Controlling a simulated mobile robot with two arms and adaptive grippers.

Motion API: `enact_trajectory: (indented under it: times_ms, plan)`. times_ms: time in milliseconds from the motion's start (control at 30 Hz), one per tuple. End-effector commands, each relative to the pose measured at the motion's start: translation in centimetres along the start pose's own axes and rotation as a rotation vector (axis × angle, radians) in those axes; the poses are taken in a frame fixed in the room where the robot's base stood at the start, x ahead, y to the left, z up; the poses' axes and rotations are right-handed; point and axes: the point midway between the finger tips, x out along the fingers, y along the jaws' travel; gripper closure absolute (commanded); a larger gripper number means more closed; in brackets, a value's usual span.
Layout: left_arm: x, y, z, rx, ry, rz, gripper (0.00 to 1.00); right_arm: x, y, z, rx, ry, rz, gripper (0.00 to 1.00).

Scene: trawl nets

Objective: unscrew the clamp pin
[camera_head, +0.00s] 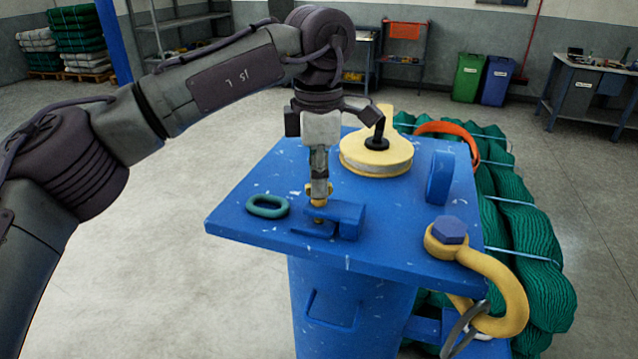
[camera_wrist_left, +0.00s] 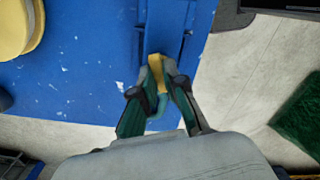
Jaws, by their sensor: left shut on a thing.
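A yellow clamp pin (camera_head: 319,203) stands at a small blue clamp (camera_head: 348,219) on the blue table top (camera_head: 240,222). My left gripper (camera_head: 319,188) points down over the clamp and is shut on the top of the pin. In the left wrist view the pin (camera_wrist_left: 155,66) shows as a yellow strip between the fingertips of my left gripper (camera_wrist_left: 161,78). The fingers hide part of the pin, and its thread cannot be made out. My right gripper is not in view.
A teal ring (camera_head: 268,206) lies left of the clamp. A cream round disc with a black handle (camera_head: 376,156) stands behind. A blue upright lug (camera_head: 440,178) and a yellow hook (camera_head: 500,290) are at the right. Green net bundles (camera_head: 520,230) lie beyond the table.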

Motion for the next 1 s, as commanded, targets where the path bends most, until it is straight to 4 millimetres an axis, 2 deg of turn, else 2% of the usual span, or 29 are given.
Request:
enact_trajectory:
  times_ms: [1000]
  plan:
    - [0.6, -0.1, 0.1, -0.962, 0.007, -0.003, 1.00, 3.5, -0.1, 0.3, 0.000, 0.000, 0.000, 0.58]
